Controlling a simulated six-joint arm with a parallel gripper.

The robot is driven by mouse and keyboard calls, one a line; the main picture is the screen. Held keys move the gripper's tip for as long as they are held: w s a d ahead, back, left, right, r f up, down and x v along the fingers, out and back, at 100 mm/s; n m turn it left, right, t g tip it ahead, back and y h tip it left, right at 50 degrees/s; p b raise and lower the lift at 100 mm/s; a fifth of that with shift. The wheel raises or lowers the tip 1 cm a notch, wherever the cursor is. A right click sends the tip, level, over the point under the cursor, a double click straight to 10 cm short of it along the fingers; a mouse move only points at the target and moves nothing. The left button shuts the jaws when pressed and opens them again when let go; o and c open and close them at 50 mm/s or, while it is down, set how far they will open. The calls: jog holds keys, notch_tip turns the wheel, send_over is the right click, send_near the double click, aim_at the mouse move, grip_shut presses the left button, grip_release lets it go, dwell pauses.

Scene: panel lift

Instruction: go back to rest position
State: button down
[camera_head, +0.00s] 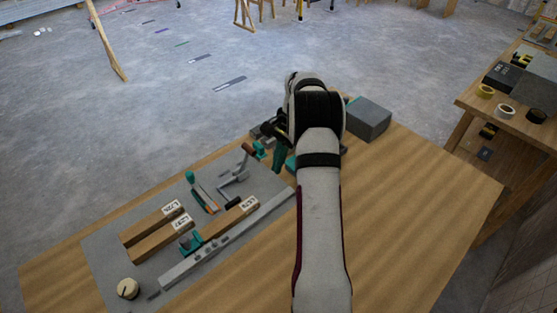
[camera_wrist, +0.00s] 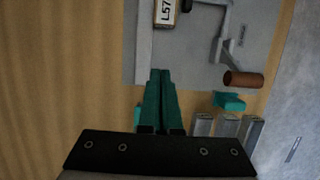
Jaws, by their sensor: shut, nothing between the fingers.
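My gripper (camera_head: 278,160) has teal fingers that lie together with nothing between them, as the wrist view (camera_wrist: 161,76) also shows. It is above the wooden table near the right end of the grey panel (camera_head: 105,262). The panel lies flat on the table and also shows at the top of the wrist view (camera_wrist: 195,60). It carries wooden blocks with white labels (camera_head: 150,225), a long grey metal bar (camera_head: 225,238) and a grey lever (camera_head: 236,178). In the wrist view, a brown cylindrical handle (camera_wrist: 243,79) is right of the fingertips. My arm hides part of the table.
A grey box (camera_head: 368,118) stands at the table's far right corner. Several grey metal blocks (camera_wrist: 226,126) and a teal piece (camera_wrist: 229,101) are beside the fingers. A pale round knob (camera_head: 128,288) is at lower left. A side table (camera_head: 510,118) holds tape rolls. The right tabletop (camera_head: 420,195) is clear.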

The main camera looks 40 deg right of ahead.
jog(key=s+a+r+n, duration=0.35)
jog(key=a+r, duration=0.35)
jog(key=a, duration=0.3)
jog(key=s+a+r+n, duration=0.35)
jog(key=a+r, duration=0.45)
jog(key=a, duration=0.3)
jog(key=s+a+f+n, duration=0.1)
jog(key=s+a+n, duration=0.1)
jog(key=s+a, duration=0.3)
jog(key=s+a+f+n+h, duration=0.1)
jog(key=s+a+n, duration=0.2)
jog(key=s, duration=1)
jog(key=shift+s+a, duration=0.35)
jog(key=shift+a, duration=0.85)
